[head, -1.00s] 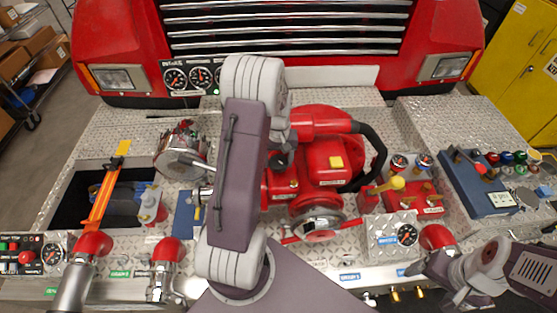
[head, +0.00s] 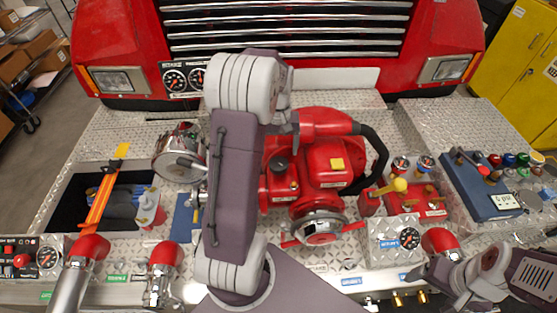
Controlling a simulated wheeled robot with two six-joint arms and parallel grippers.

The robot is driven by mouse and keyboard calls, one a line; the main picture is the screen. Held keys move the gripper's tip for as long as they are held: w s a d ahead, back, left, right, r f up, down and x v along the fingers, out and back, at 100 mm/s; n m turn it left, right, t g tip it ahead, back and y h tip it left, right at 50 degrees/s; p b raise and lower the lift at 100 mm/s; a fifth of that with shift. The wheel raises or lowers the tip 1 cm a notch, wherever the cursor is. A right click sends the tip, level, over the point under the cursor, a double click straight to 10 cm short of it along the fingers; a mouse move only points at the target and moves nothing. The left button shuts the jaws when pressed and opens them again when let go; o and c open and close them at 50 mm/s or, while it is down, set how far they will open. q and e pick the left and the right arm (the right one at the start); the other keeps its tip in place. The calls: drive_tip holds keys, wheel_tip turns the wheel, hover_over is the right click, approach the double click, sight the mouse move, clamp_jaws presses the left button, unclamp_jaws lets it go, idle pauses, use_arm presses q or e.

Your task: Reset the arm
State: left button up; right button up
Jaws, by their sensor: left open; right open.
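My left arm rises from the bottom centre and covers part of the pump deck. My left gripper (head: 284,128) shows only in part beyond its far end, beside the red pump (head: 322,172); it is open, with its fingertips hard to make out. My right gripper (head: 428,272) is low at the right, in front of the gauge box (head: 394,238); it is open, and I see nothing held in it.
A red fire truck front (head: 420,25) stands behind the diamond-plate deck (head: 425,120). An open recess (head: 72,205) with an orange strap (head: 101,200) is at left. Red elbow pipes (head: 92,246) line the front edge.

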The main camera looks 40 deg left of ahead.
use_arm(q)
wheel_tip(320, 180, up, 2)
drive_tip(key=shift+r, duration=0.1)
idle(0.4)
drive_tip(key=s+d+f+m+b, duration=0.2)
drive_tip(key=s+d+f+b, duration=0.1)
drive_tip(key=d, duration=0.2)
drive_tip(key=s+d+f+m+b, duration=0.2)
drive_tip(key=s+d+f+b, duration=0.1)
drive_tip(key=d, duration=0.3)
drive_tip(key=s+d+f+m+b, duration=0.2)
drive_tip(key=s+d+f, duration=0.2)
drive_tip(key=d+f, duration=0.1)
drive_tip(key=shift+s+d+f+b, duration=0.15)
drive_tip(key=shift+s+d+b, duration=0.05)
drive_tip(key=shift+d+b, duration=0.2)
drive_tip(key=shift+s+a+f+m+t, duration=0.15)
drive_tip(key=shift+s+f+m+t, duration=0.2)
drive_tip(key=shift+f, duration=0.2)
drive_tip(key=shift+s+a+f+m+t, duration=0.1)
drive_tip(key=shift+s+f+m+t, duration=0.2)
drive_tip(key=shift+f, duration=0.2)
